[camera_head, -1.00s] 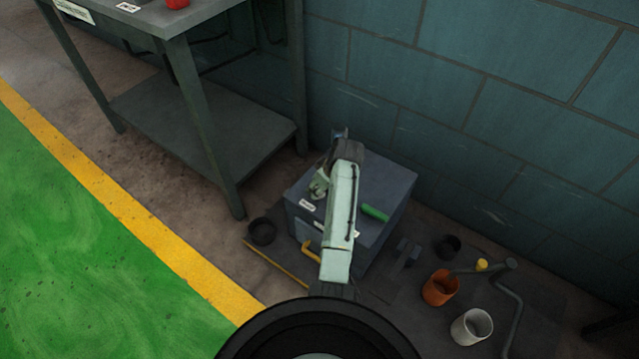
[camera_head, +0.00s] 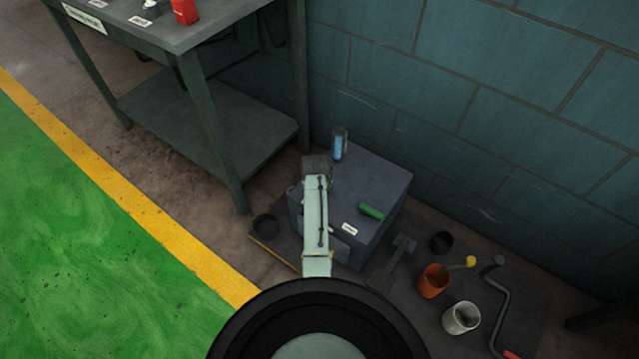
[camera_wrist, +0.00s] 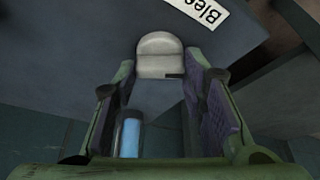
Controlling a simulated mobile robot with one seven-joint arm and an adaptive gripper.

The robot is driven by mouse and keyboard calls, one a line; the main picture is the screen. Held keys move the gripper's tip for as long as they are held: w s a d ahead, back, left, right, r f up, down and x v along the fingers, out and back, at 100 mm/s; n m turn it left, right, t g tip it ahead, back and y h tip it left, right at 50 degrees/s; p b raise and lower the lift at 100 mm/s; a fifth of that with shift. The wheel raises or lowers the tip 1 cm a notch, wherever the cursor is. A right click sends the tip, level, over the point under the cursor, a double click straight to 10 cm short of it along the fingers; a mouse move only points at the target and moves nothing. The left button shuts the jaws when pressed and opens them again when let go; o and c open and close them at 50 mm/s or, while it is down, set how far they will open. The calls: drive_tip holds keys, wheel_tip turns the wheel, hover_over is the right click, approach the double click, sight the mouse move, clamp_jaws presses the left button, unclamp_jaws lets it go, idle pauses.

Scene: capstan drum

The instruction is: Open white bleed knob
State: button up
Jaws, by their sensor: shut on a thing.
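The white bleed knob (camera_wrist: 160,52) shows in the wrist view between the two fingertips of my gripper (camera_wrist: 160,72). My gripper is shut on the knob, one finger on each side. A white label beginning "Blee" (camera_wrist: 204,12) is just beyond the knob, cut off by the frame's top edge. In the head view my arm covers the knob and the fingers, at the left side of the grey-blue box (camera_head: 378,186).
A blue sight tube (camera_head: 338,146) stands at the box's back corner and also shows in the wrist view (camera_wrist: 131,135). A green handle (camera_head: 371,211) is on the box top. An orange cup (camera_head: 433,282), a pale cup (camera_head: 461,318) and a crank (camera_head: 499,290) are to the right. A workbench (camera_head: 215,28) stands behind left.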

drive_tip(key=m+h, duration=0.1)
drive_tip(key=m, duration=0.2)
drive_tip(key=m+h, duration=0.1)
drive_tip(key=m, duration=0.1)
drive_tip(key=shift+a+m+g, duration=0.2)
drive_tip(key=shift+m+g, duration=0.2)
idle(0.4)
drive_tip(key=o, duration=1.2)
drive_tip(key=shift+c, duration=0.2)
drive_tip(key=shift+r, duration=0.1)
drive_tip(key=v, duration=1.1)
drive_tip(key=shift+a+r, duration=0.25)
drive_tip(key=shift+r, duration=0.1)
